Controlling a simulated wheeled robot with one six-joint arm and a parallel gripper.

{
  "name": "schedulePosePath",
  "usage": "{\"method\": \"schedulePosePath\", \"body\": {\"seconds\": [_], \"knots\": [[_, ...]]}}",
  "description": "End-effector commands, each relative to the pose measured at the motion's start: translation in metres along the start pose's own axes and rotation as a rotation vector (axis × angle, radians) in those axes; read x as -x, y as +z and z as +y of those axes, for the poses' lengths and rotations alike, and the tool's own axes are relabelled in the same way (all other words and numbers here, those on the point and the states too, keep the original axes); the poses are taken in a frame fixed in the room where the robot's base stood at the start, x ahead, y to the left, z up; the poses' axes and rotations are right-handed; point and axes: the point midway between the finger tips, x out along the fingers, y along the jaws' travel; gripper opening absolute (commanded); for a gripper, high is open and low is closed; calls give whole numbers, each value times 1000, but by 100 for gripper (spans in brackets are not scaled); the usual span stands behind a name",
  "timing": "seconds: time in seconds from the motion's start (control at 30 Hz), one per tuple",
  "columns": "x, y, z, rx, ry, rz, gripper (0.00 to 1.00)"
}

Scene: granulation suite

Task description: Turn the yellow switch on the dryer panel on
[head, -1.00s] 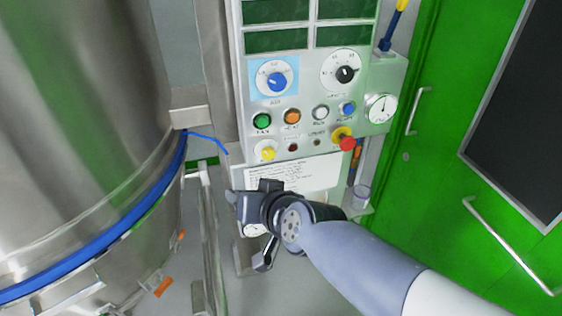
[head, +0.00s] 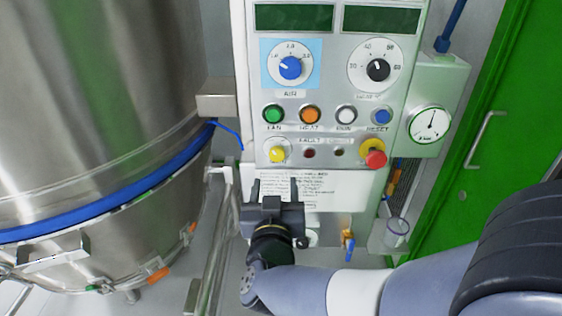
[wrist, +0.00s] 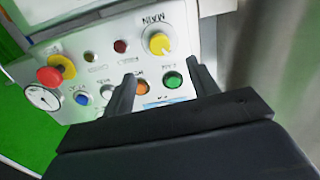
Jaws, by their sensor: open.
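The dryer panel (head: 330,157) is a pale upright control box. The yellow switch (head: 277,154) is a small yellow knob on a round light plate at its lower left. In the wrist view the yellow switch (wrist: 158,43) is at the upper middle, beside the label MAIN, with the panel appearing upside down. My gripper (head: 272,184) is open and empty, just below the switch in the head view. In the wrist view my gripper's fingers (wrist: 163,78) are spread and apart from the switch, which lies beyond their tips.
Green, orange, white and blue buttons (head: 310,115) sit above the switch. A red emergency knob (head: 375,158) is at the panel's lower right. A steel vessel (head: 95,110) stands left, with a blue line (head: 228,131) near the panel. A gauge (head: 430,124) is at right.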

Motion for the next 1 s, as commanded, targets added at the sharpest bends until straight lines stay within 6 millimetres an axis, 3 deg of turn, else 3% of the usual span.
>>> {"method": "schedulePosePath", "body": {"seconds": [0.5, 0.7, 1.0], "knots": [[-85, 0, 1, -1, 1, -2, 56], [-98, 0, 1, -1, -1, -2, 56], [-98, 0, 0, -1, -2, -1, 53]]}}
